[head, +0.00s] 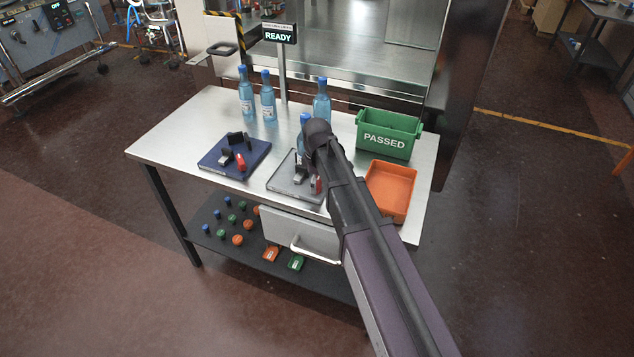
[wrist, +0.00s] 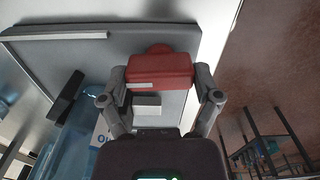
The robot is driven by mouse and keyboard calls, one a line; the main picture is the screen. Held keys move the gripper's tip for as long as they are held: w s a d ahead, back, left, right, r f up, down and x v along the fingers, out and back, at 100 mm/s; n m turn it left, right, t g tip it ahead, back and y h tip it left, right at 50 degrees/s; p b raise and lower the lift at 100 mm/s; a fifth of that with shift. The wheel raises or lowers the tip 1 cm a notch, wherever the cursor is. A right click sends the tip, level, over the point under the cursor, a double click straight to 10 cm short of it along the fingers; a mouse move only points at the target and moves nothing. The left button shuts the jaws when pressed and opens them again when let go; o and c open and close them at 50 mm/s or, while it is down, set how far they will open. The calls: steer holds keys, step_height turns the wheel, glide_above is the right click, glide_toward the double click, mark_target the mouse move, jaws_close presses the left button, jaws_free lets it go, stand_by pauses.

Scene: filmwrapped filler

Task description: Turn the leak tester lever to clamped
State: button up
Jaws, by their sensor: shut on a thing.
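The leak tester looks to be the grey plate (head: 284,180) on the steel table, with a red lever (head: 318,184) on it, partly hidden behind my arm in the head view. In the wrist view the red lever (wrist: 160,70) lies between the two fingers of my gripper (wrist: 162,88), which is shut on it. A blue-capped bottle (head: 304,122) stands at this fixture, mostly hidden by my arm; its clear blue body (wrist: 75,140) shows at the left of the wrist view.
A blue plate (head: 232,172) with black blocks and another red lever sits to the left. Several bottles (head: 268,100) stand behind. A green PASSED bin (head: 386,150) and an orange tray (head: 408,205) are on the right. The sign (head: 279,35) reads READY. A drawer handle (head: 312,252) projects in front.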

steer(key=m, duration=0.4)
steer(key=shift+m, duration=0.3)
steer(key=m, duration=0.5)
stand_by(0.3)
steer(key=o, duration=0.9)
